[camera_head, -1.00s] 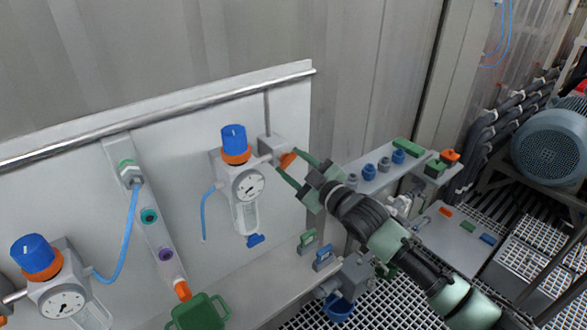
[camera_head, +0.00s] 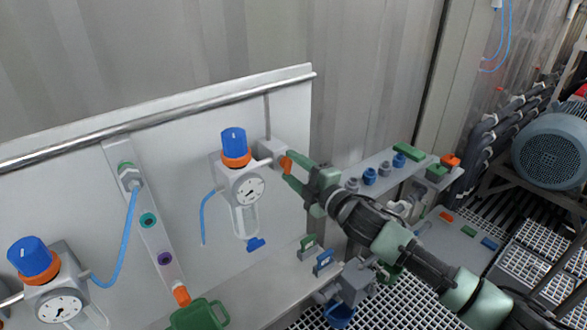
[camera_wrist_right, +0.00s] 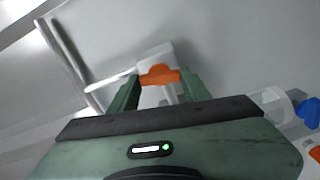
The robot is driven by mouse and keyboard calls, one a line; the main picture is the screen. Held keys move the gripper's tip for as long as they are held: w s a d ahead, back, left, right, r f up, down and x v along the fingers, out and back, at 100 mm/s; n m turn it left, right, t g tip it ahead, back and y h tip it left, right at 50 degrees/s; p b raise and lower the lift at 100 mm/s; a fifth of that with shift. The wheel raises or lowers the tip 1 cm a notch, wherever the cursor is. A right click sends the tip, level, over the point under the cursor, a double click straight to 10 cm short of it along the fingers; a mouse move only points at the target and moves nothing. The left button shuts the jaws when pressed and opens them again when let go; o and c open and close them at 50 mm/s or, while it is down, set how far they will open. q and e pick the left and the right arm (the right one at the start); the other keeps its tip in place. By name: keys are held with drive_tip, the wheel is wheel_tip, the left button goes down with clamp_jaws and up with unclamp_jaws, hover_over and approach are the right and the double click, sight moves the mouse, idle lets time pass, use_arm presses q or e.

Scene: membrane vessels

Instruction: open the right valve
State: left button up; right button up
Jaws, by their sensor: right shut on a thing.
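The right valve is a pale grey block (camera_head: 270,150) with an orange handle (camera_head: 286,164), on the white panel to the right of the blue-capped regulator (camera_head: 235,147). My right gripper (camera_head: 288,167) is at the handle, with one finger above it and one below. The right wrist view also shows the orange handle (camera_wrist_right: 159,75) between the green fingertips (camera_wrist_right: 158,84), in front of the pale valve body. The gripper is shut on the handle; the fingers hide part of its ends. My left gripper is not in view.
A second regulator (camera_head: 35,265) with a gauge stands at the lower left. A steel rail (camera_head: 160,117) crosses the panel. A shelf with blue and grey fittings (camera_head: 369,176) lies right of the panel, behind my right arm. A green container (camera_head: 198,315) is at the bottom.

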drive_tip(key=shift+n, duration=0.3)
drive_tip(key=o, duration=1.4)
drive_tip(key=shift+c, duration=0.2)
drive_tip(key=shift+s+d, duration=0.1)
drive_tip(key=shift+s+d+f, duration=0.15)
drive_tip(key=shift+s+d, duration=0.1)
drive_tip(key=b+v, duration=0.2)
drive_tip(key=v, duration=0.5)
drive_tip(key=shift+w, duration=0.1)
